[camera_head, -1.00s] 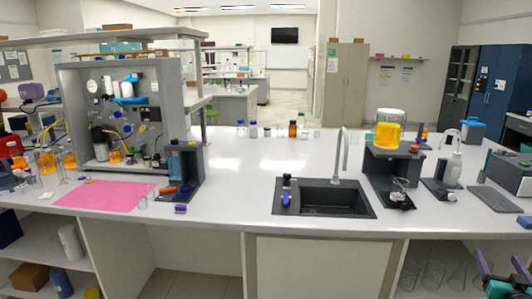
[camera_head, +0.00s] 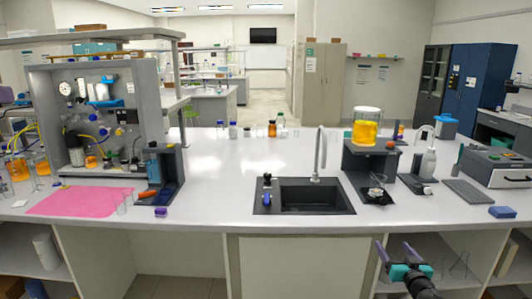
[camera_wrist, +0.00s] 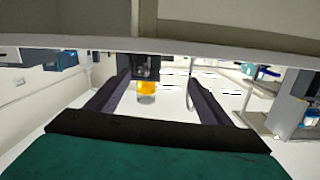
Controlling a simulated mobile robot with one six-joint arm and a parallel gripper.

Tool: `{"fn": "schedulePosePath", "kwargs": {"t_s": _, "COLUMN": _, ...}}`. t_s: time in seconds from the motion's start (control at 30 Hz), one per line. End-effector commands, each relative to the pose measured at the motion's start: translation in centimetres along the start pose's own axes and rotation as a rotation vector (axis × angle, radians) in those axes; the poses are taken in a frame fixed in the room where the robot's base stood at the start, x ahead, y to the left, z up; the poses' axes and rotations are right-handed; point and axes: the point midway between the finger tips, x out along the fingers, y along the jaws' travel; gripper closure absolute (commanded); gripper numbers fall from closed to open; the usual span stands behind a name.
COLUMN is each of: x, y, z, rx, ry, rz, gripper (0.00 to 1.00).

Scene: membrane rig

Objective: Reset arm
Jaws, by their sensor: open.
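My gripper (camera_head: 393,247) is at the lower right in the head view, in front of the bench and to the right of the sink. Its two dark fingers are apart, with nothing between them, and point up towards the bench. In the wrist view, the fingers (camera_wrist: 157,85) are also spread, and the scene appears upside down. The bench edge (camera_wrist: 160,45) crosses that view near the top. Beyond the fingers is the orange-filled container (camera_wrist: 146,88), far off and not touched. My arm behind the gripper is mostly out of view in the head view.
The white bench (camera_head: 240,170) holds the membrane rig (camera_head: 95,115), a pink mat (camera_head: 80,201), a black sink (camera_head: 303,197) with a tall tap, and a dark stand (camera_head: 370,165) bearing an orange-filled container (camera_head: 365,128). A blue block (camera_head: 502,212) lies near the right front edge. Open shelves sit below.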

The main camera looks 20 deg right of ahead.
Motion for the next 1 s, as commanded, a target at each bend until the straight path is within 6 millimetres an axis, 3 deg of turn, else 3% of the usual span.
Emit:
{"fn": "schedulePosePath", "kwargs": {"t_s": 0.03, "x": 0.8, "y": -2.0, "z": 1.0, "rx": 0.012, "ry": -0.01, "rz": -0.029, "gripper": 0.26}}
{"fn": "schedulePosePath", "kwargs": {"t_s": 0.2, "x": 2.6, "y": -7.8, "z": 4.1, "rx": 0.059, "ry": -0.038, "rz": -0.096, "gripper": 0.26}}
{"fn": "schedulePosePath", "kwargs": {"t_s": 0.5, "x": 4.6, "y": -16.6, "z": 10.0, "rx": 0.142, "ry": -0.103, "rz": -0.147, "gripper": 0.26}}
{"fn": "schedulePosePath", "kwargs": {"t_s": 0.77, "x": 4.9, "y": -23.1, "z": 16.0, "rx": 0.183, "ry": -0.186, "rz": -0.14, "gripper": 0.26}}
{"fn": "schedulePosePath", "kwargs": {"t_s": 1.0, "x": 3.8, "y": -28.1, "z": 22.6, "rx": 0.19, "ry": -0.296, "rz": -0.099, "gripper": 0.26}}
